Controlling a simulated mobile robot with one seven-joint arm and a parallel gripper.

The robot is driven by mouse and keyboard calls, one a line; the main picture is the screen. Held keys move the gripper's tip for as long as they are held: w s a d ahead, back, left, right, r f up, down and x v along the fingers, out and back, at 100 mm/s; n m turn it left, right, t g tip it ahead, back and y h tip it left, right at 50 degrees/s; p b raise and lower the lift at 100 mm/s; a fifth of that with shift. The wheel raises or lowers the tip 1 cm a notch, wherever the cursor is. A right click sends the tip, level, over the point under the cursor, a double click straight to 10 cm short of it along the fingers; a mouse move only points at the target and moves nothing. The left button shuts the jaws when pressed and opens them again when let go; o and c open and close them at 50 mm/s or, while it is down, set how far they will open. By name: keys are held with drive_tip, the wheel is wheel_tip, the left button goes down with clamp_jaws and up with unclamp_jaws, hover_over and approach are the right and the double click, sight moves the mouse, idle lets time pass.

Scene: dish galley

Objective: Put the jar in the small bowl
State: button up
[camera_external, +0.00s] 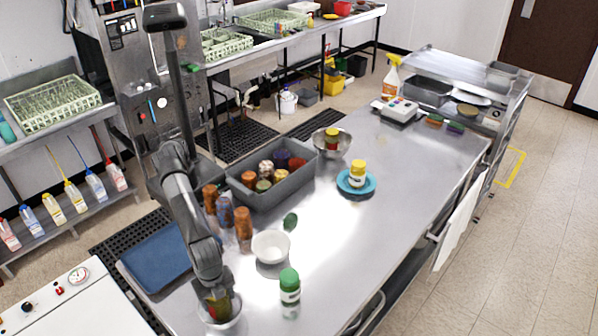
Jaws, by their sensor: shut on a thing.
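My gripper (217,297) is at the near end of the steel table, pointing down and shut on a jar (221,308) with a dark olive and reddish look. The jar is at the mouth of a small pale bowl (208,321). I cannot tell whether it touches the bowl's bottom, as the gripper and the bowl's rim hide part of it. Another white bowl (271,247) stands empty farther up the table.
A grey bin (240,199) holds several jars. Brown and blue-grey upright containers (243,224) stand close to my arm. A yellow-lidded jar (357,172) sits on a blue dish (343,185). A metal bowl (343,149) holds a jar. A blue tray (157,258) lies left. The table's right half is clear.

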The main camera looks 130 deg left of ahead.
drive_tip(key=shift+f, duration=1.1)
drive_tip(key=o, duration=1.4)
drive_tip(key=shift+f, duration=0.15)
